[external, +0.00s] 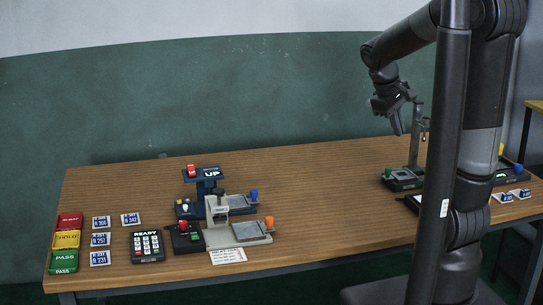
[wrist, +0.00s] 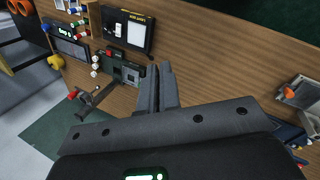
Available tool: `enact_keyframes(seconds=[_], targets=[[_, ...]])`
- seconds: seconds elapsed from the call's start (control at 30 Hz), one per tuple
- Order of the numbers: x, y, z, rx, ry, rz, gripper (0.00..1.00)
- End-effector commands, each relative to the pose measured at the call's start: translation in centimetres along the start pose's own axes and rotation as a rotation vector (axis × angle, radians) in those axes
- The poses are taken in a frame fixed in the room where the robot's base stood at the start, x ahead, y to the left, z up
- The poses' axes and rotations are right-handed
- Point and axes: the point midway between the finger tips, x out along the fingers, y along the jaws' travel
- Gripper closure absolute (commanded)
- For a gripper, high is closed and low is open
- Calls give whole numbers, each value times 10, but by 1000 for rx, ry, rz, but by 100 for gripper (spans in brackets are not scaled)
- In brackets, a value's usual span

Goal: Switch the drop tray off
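No label that I can read names the drop tray, so I cannot tell for certain which device it is. A dark blue device (external: 207,173) with a red knob and an "UP" display stands left of centre in the external view. Beside it is a grey device (external: 216,212) with a flat plate and an orange knob. My gripper (external: 397,130) hangs above the right part of the table, empty, with its fingers together and pointing down. In the wrist view my gripper (wrist: 158,68) points toward a dark device (wrist: 124,72) on the wood, apart from it.
A keypad (external: 147,246) reading "READY" and red, yellow and green trays (external: 66,240) are at the left. A post device (external: 404,180) stands below my gripper. A lit panel (wrist: 68,45) with a yellow knob shows in the wrist view. The table's middle is clear.

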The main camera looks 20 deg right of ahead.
Motion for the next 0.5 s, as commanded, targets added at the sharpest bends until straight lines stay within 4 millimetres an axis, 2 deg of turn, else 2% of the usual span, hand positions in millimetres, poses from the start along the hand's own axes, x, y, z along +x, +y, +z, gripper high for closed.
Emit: enact_keyframes(seconds=[0.5], targets=[[58,26,-79,-352,-320,185,100]])
